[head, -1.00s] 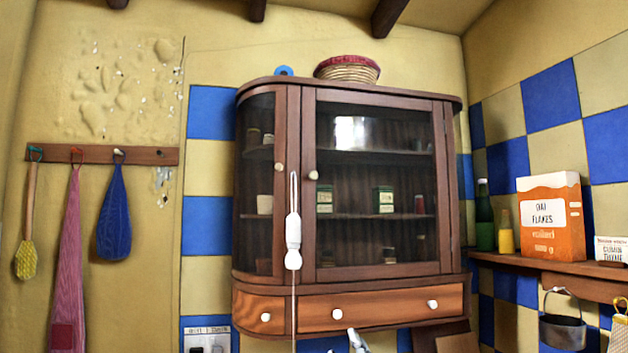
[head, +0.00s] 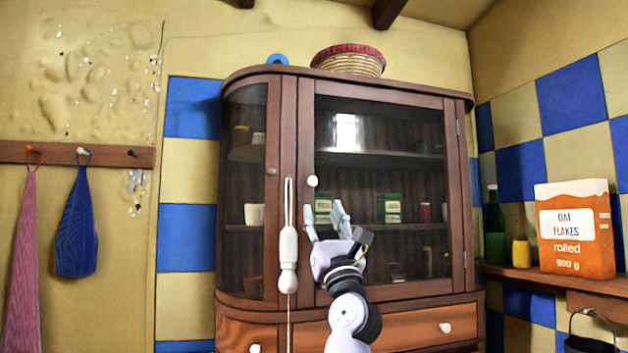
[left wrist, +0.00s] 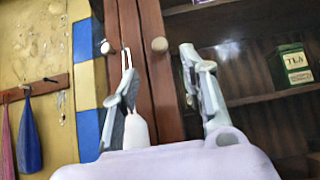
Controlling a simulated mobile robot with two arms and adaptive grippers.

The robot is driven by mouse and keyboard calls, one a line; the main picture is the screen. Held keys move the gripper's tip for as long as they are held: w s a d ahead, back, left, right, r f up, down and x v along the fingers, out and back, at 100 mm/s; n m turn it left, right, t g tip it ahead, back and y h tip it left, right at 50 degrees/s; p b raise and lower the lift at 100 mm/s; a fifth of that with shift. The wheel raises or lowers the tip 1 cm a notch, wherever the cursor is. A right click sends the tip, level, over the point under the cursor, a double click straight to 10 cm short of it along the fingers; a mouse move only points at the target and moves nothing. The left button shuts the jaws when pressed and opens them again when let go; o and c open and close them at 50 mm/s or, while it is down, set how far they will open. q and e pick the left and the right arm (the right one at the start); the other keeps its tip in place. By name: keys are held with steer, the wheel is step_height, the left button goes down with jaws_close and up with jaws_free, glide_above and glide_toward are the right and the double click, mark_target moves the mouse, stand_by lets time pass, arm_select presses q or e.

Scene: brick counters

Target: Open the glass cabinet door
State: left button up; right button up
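The wooden cabinet has a glass door (head: 380,260) that is shut, with a round white knob (head: 312,181) on its left frame. A narrower curved glass panel on the left has its own knob (head: 270,170). My left gripper (head: 324,218) is open in front of the door, just below the door knob. In the left wrist view the door knob (left wrist: 160,45) shows beyond and between the open fingertips (left wrist: 157,57), with nothing held. A white pull handle (head: 288,250) hangs on a cord in front of the cabinet, left of my gripper. My right gripper is not in view.
A woven basket (head: 348,60) stands on the cabinet top. Drawers with white knobs (head: 445,328) lie below the door. A shelf at right holds bottles and an oat flakes box (head: 575,230). Cloths (head: 76,225) hang from a rail at left.

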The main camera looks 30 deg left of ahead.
mark_target(313, 182)
arm_select(q)
steer(key=p+x, duration=0.2)
steer(key=x, duration=0.5)
steer(key=shift+a+r, duration=0.1)
steer(key=shift+r, duration=0.15)
steer(key=shift+p+x, duration=0.55)
steer(key=shift+x, duration=0.3)
steer(key=shift+w+a, duration=0.25)
steer(key=shift+a, duration=0.05)
steer(key=shift+d+r, duration=0.1)
steer(key=shift+d, duration=0.05)
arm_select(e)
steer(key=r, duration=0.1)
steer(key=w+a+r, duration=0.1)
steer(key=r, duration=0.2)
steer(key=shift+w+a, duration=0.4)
arm_select(q)
jaws_close()
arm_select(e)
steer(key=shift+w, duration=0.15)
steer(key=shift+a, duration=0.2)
